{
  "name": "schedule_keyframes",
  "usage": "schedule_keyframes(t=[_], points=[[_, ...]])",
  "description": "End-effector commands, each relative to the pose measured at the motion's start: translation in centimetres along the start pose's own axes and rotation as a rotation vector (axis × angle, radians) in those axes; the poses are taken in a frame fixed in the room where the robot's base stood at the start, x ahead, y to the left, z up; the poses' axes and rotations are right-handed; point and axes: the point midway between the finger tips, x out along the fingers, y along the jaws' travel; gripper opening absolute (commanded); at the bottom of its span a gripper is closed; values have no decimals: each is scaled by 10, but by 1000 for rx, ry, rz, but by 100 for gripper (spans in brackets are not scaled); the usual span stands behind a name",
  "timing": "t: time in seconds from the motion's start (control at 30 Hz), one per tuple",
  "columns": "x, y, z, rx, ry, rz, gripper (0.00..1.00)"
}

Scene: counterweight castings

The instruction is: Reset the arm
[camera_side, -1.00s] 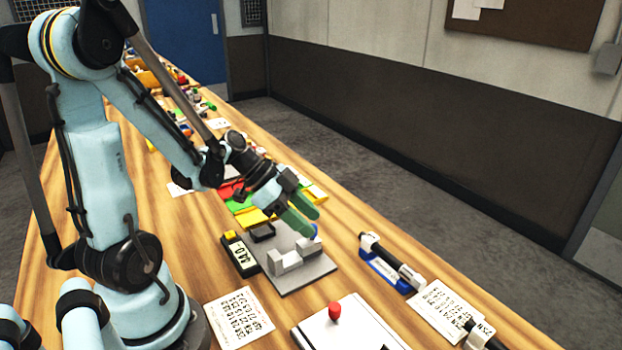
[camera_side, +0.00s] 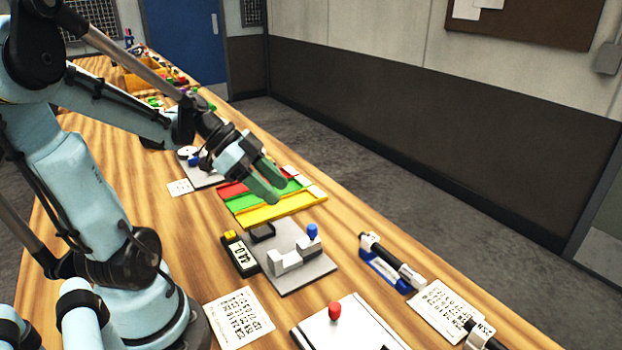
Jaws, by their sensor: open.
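My gripper (camera_side: 275,185) has two green fingers and is open. It appears empty. It hangs in the air in front of the tray with red, green and yellow strips (camera_side: 272,213), hiding part of it. A grey fixture (camera_side: 298,262) with a light grey notched block and a blue knob (camera_side: 312,231) stands nearer the camera, clear of the gripper. A small dark display box (camera_side: 239,257) with a yellow top is at the fixture's left.
A white plate with a red knob (camera_side: 334,310) lies at the front. A blue stand (camera_side: 385,272) holding a dark cylinder is at the right. Printed sheets (camera_side: 238,319) lie on the wooden table (camera_side: 170,235). Several small items crowd the far end.

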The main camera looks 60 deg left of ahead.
Motion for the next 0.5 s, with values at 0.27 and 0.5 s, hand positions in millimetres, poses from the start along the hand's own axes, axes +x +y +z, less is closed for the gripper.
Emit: schedule_keyframes(t=[0.27,0.5], points=[[9,6,-4,-59,-51,0,47],[39,26,-15,-297,-248,-103,47]])
